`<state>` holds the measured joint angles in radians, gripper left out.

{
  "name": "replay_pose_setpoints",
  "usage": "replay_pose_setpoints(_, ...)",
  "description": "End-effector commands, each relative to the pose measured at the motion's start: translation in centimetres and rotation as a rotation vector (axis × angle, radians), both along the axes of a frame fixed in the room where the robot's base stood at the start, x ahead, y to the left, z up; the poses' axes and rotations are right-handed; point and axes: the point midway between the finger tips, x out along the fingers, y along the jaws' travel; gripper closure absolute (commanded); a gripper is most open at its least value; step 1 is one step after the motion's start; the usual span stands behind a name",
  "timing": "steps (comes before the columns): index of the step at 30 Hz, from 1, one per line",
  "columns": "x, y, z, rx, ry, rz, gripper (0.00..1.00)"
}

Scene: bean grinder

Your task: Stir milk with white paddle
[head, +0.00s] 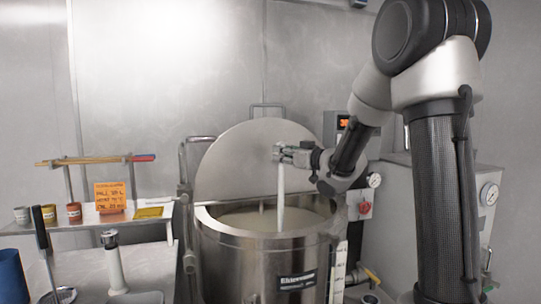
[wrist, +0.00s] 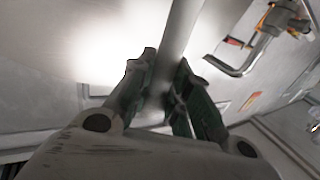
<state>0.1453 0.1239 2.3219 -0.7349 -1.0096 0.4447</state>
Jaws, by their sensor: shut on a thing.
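My gripper (head: 288,154) is shut on the white paddle (head: 281,195) above the steel vat (head: 262,262). The paddle hangs roughly upright with its lower end inside the vat, at or in the pale milk (head: 255,218); I cannot tell how deep it reaches. In the wrist view the paddle's shaft (wrist: 181,30) passes between the fingers of my gripper (wrist: 165,85). The vat's round lid (head: 235,160) stands open behind the milk.
A steel bench with an orange sign (head: 110,197), small cups and several long sticks (head: 85,161) is at the left. A pressure gauge (head: 489,194) and a red knob (head: 365,208) are at the right. The vat's rim surrounds the paddle.

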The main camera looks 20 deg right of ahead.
Motion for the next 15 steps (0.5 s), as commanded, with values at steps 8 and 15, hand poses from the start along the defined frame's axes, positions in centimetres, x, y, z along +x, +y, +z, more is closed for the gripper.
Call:
replay_pose_setpoints(8,0.7,-4.0,0.0,0.000,-0.001,-0.003,1.00)
replay_pose_setpoints(15,1.5,-6.6,0.0,0.000,-0.001,-0.001,1.00)
